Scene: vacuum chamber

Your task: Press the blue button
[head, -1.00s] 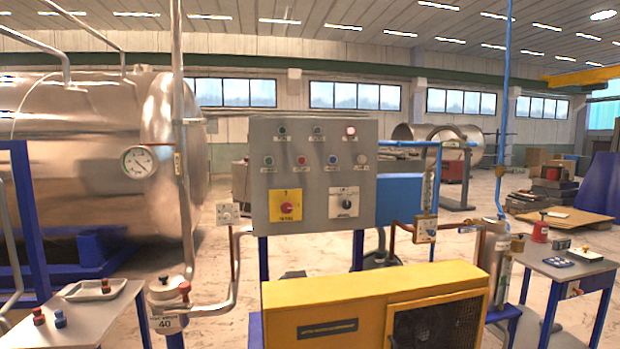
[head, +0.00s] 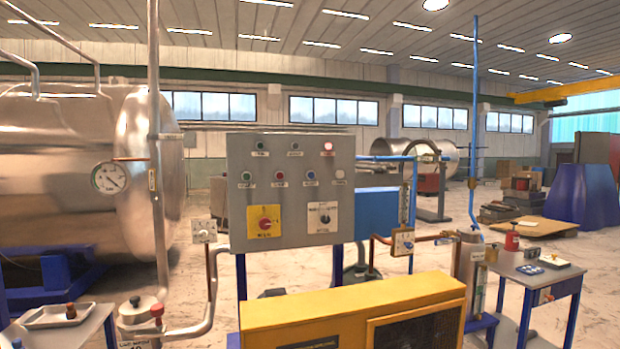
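The blue button (head: 310,175) is a small round button on the grey control panel (head: 262,214), in the lower row of buttons. It sits between a red button (head: 279,176) on its left and a white button (head: 339,173) on its right. A green button (head: 247,176) is at the row's left end. No gripper or arm of mine shows in the head view, so nothing of mine is seen touching the panel.
A yellow machine housing (head: 350,300) stands low in front of the panel. A side table (head: 535,278) is at the right, another table (head: 92,328) with a tray at the lower left. A steel tank (head: 60,170) fills the left. A pipe with a valve (head: 140,308) runs left of the housing.

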